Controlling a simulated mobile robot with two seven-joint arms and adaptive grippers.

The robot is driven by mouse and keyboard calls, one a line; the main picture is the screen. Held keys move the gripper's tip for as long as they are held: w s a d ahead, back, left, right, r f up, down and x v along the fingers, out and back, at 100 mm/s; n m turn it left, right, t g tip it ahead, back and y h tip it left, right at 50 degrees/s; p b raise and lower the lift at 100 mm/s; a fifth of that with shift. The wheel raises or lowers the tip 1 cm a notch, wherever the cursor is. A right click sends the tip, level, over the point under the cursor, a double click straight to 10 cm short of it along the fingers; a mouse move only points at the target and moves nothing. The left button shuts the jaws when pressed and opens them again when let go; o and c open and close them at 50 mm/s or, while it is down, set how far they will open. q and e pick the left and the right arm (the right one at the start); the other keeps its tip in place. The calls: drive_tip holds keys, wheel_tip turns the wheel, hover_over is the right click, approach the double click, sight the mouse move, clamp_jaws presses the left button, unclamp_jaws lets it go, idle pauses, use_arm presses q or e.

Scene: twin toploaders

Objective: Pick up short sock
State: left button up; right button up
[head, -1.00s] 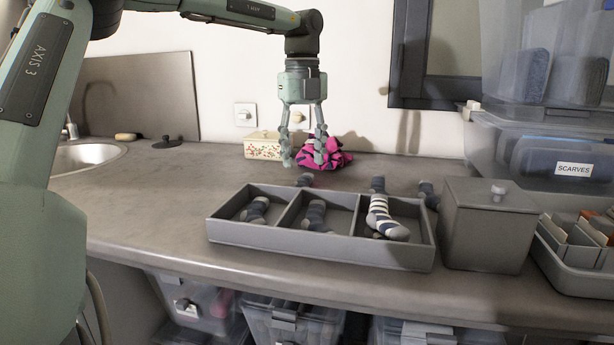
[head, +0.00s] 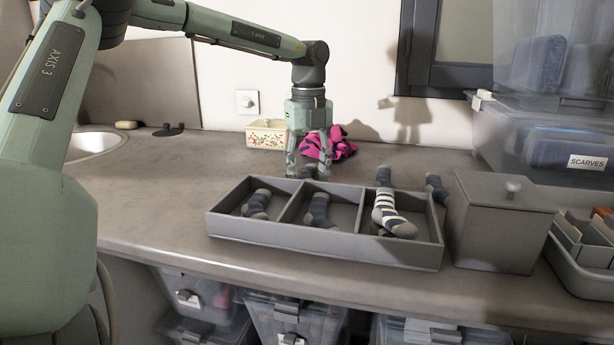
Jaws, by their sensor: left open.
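My left gripper (head: 308,169) points down behind the grey tray (head: 325,240), open. Its fingers are on either side of a small dark grey sock (head: 309,172) lying on the counter. The tray's front and rear walls stay clear of it, though the sock's lower part is partly hidden. One short grey sock (head: 257,204) lies in the tray's left compartment and another (head: 319,211) in the middle one. A longer striped sock (head: 390,216) lies in the right compartment. Two more dark socks, one (head: 383,175) and another (head: 436,188), lie behind the tray. My right gripper is out of view.
A pink and black cloth (head: 342,146) and a patterned box (head: 266,133) stand behind the gripper. A lidded grey box (head: 495,225) stands right of the tray, with clear bins beyond. The counter (head: 170,195) is free left of the tray.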

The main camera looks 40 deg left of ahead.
use_arm(q)
drive_tip(key=shift+c, duration=0.5)
drive_tip(key=c, duration=0.8)
